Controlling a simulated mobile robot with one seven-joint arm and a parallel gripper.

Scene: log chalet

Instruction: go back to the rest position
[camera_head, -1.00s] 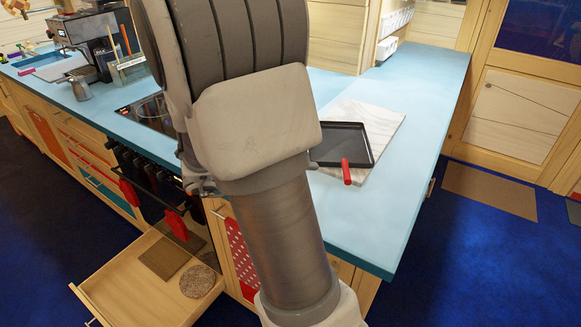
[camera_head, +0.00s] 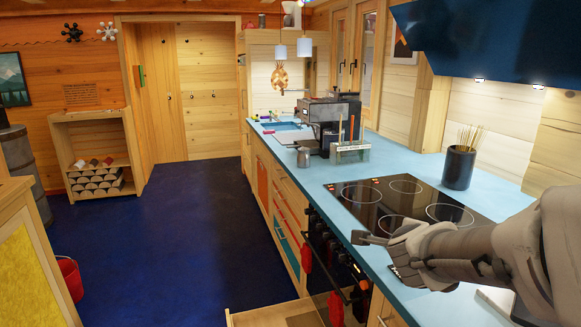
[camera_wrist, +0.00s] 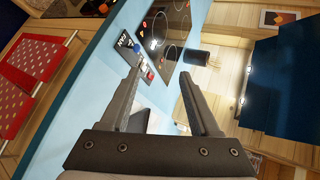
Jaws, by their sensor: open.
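My gripper (camera_head: 376,238) reaches in from the right in the head view, over the front edge of the blue counter by the black cooktop (camera_head: 405,203). In the wrist view my gripper (camera_wrist: 157,88) has its two fingers spread apart with nothing between them. The cooktop also shows beyond the fingers in the wrist view (camera_wrist: 178,35).
A coffee machine (camera_head: 328,122), a metal jug (camera_head: 303,156) and a black utensil pot (camera_head: 459,167) stand on the counter (camera_head: 330,203). An open drawer (camera_head: 262,318) juts out below. A red bucket (camera_head: 70,278) stands left. The blue floor (camera_head: 190,235) is clear.

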